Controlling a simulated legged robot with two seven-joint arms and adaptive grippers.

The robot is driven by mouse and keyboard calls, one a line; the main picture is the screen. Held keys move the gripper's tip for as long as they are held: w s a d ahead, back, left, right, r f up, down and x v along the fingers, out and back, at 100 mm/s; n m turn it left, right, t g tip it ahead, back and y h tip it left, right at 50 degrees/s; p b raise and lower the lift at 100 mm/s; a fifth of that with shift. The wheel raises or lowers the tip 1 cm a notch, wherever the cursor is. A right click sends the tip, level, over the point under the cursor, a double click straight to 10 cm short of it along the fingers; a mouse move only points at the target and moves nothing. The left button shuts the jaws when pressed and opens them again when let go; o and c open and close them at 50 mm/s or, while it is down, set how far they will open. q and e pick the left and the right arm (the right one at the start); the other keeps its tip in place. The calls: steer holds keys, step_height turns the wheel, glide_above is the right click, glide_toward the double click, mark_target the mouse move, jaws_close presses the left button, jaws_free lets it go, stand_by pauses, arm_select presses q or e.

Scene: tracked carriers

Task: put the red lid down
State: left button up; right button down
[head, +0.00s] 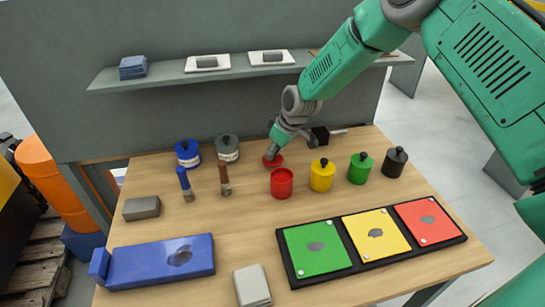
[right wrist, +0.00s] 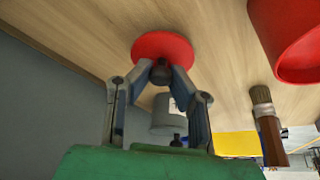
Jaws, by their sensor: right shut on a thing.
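The red lid (head: 272,161) is a flat red disc with a dark knob, behind the red pot (head: 282,183). My right gripper (head: 272,150) reaches down over the lid. In the right wrist view the fingers (right wrist: 160,72) are shut on the knob of the lid (right wrist: 160,46). The lid is at or very near the wooden table top; I cannot tell whether it touches. The red pot stands apart from it, also at the upper right of the right wrist view (right wrist: 288,45). My left gripper is not in view.
Blue (head: 187,153) and grey (head: 228,148) pots stand left of the lid; yellow (head: 322,175), green (head: 360,168) and black (head: 395,162) pots stand right. A black tray (head: 372,258) with coloured plates lies in front. Bare table lies around the red pot.

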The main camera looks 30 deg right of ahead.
steer(key=shift+f, duration=0.9)
steer(key=c, duration=1.5)
jaws_free()
steer(key=shift+f, duration=0.1)
steer(key=shift+r, duration=0.3)
steer(key=v, duration=1.1)
steer(key=shift+s+d+r, duration=0.1)
steer(key=shift+s+r, duration=0.05)
steer(key=shift+r, duration=0.2)
